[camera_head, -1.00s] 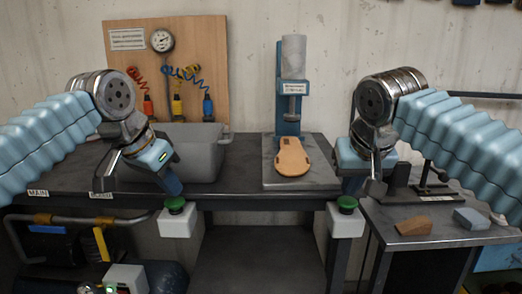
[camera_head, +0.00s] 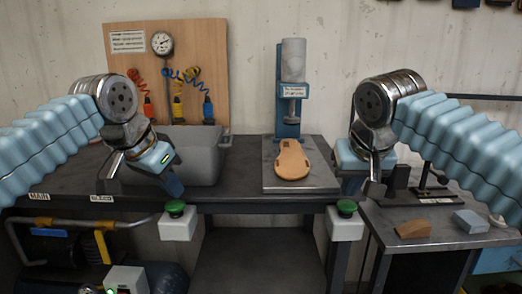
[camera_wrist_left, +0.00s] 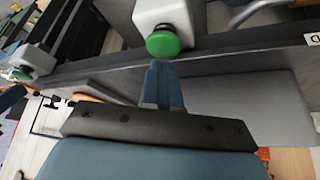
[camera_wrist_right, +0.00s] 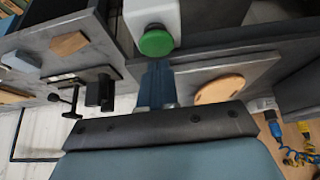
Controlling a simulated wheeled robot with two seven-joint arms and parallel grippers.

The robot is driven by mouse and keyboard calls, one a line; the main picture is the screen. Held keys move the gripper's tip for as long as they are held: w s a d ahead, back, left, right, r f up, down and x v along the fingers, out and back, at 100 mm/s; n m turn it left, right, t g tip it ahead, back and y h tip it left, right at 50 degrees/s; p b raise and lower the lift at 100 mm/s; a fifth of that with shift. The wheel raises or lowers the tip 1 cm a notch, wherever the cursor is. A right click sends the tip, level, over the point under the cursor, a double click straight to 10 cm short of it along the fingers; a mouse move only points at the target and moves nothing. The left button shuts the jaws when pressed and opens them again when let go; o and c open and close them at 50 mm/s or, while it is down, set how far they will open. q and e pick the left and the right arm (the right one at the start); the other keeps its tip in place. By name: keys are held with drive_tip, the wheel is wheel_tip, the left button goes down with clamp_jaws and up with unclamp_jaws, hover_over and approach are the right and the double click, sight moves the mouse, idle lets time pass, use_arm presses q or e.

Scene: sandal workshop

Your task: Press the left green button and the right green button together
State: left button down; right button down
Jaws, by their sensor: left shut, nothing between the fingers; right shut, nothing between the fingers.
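The left green button (camera_head: 175,207) sits on a white box at the bench's front edge, left of centre. The right green button (camera_head: 346,207) sits on a matching white box to the right. My left gripper (camera_head: 176,190) is shut and empty, just above and behind the left button. In the left wrist view its fingertips (camera_wrist_left: 160,68) point at the green button (camera_wrist_left: 163,41) and look close to it. My right gripper (camera_wrist_right: 157,68) is shut and empty, its tips close to the right green button (camera_wrist_right: 156,41). I cannot tell whether either gripper touches its button.
A press (camera_head: 290,90) stands on the bench with a tan sole (camera_head: 292,160) on its plate. A grey bin (camera_head: 205,150) is behind my left gripper. A side table (camera_head: 450,238) at right holds a brown block (camera_head: 413,228) and a grey block (camera_head: 470,221).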

use_arm(q)
drive_tip(key=shift+f+b, duration=0.55)
use_arm(e)
drive_tip(key=shift+f, duration=0.5)
idle(0.4)
use_arm(q)
drive_tip(key=shift+r+p, duration=0.15)
drive_tip(key=shift+p, duration=0.2)
use_arm(e)
drive_tip(key=shift+r, duration=0.35)
use_arm(q)
drive_tip(key=shift+f+b, duration=0.4)
use_arm(e)
drive_tip(key=shift+f, duration=0.5)
idle(0.4)
use_arm(q)
drive_tip(key=shift+r+p, duration=0.3)
use_arm(e)
drive_tip(key=shift+r, duration=0.15)
idle(0.6)
